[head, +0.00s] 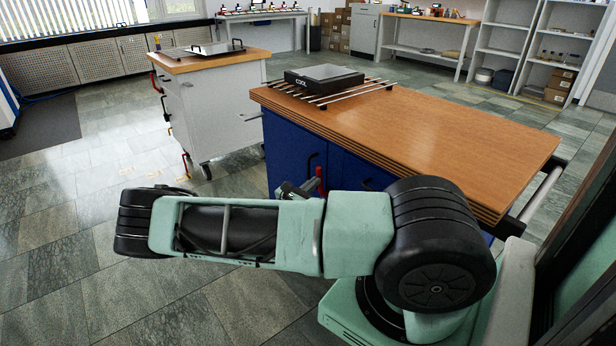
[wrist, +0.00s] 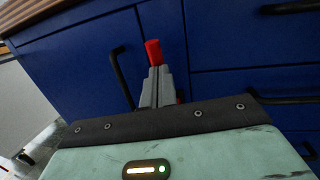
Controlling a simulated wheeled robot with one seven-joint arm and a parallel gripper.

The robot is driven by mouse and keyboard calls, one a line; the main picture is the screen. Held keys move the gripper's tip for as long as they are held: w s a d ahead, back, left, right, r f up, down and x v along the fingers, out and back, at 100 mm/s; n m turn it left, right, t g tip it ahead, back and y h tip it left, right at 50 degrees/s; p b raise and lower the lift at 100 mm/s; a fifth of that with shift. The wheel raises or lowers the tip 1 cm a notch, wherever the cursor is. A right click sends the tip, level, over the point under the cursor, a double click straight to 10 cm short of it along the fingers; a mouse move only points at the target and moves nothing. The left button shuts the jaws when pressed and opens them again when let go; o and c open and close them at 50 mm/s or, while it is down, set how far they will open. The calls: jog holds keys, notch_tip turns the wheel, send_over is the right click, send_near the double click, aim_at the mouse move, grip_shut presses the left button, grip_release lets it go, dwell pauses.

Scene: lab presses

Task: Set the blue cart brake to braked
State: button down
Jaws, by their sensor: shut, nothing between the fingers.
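The blue cart (head: 290,150) has a wooden top and stands in front of me. Its dark blue front with black handles fills most of the wrist view (wrist: 65,65). A red brake lever (head: 321,178) shows low at the cart's front, beside my gripper (head: 297,189). In the wrist view the red lever end (wrist: 153,52) shows right at the tips of my gripper (wrist: 158,82). The grey fingers are together, with nothing held between them. A bit of red also shows at their right side. I cannot tell whether the fingers touch the lever; its lower part is hidden.
A black device (head: 325,76) on metal rods sits on the blue cart's top. A white cart (head: 222,105) with red levers stands behind at left. Black drawer handles (wrist: 290,7) stick out near my gripper. The tiled floor at left is clear.

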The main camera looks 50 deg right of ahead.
jog(key=shift+s+d+r+p, duration=0.2)
jog(key=shift+d+r+p, duration=0.5)
jog(key=shift+p, duration=0.5)
jog(key=shift+d+r, duration=0.1)
jog(key=shift+d, duration=0.15)
jog(key=shift+a, duration=0.1)
